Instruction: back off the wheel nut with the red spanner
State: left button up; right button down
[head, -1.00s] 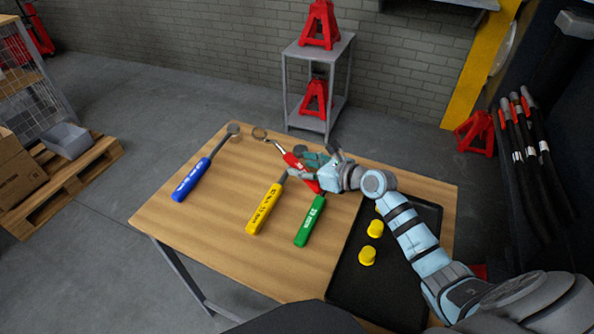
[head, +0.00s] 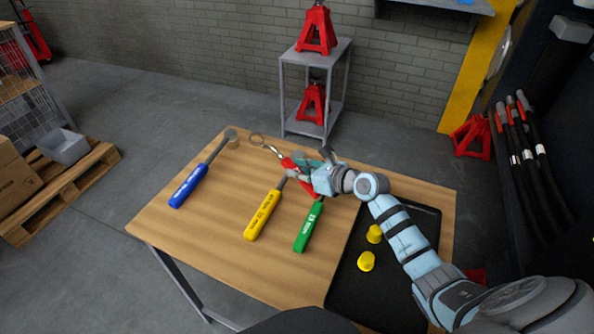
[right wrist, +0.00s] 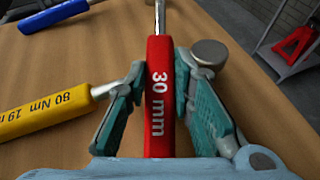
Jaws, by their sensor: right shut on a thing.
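The red spanner (head: 290,164), with a ring end at its upper left, is in my right gripper (head: 300,168) over the far part of the table. In the right wrist view the red handle (right wrist: 160,95), marked "30 mm", stands between the two teal fingers of the gripper (right wrist: 158,95), which are shut on it. I cannot tell whether the spanner touches the table. My left gripper is not in view. No wheel nut can be made out in these frames.
On the wooden table (head: 200,235) lie a blue spanner (head: 189,186), a yellow spanner (head: 262,215) and a green spanner (head: 309,228). A black tray (head: 375,295) at the right holds yellow caps (head: 366,261). A grey stand (head: 318,90) with red jack stands is behind the table.

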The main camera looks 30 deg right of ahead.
notch_tip(320, 180, up, 20)
jog(key=p, duration=0.4)
jog(key=shift+p, duration=0.4)
jog(key=c, duration=2.1)
grip_release()
grip_shut()
jog(key=shift+a+f, duration=0.1)
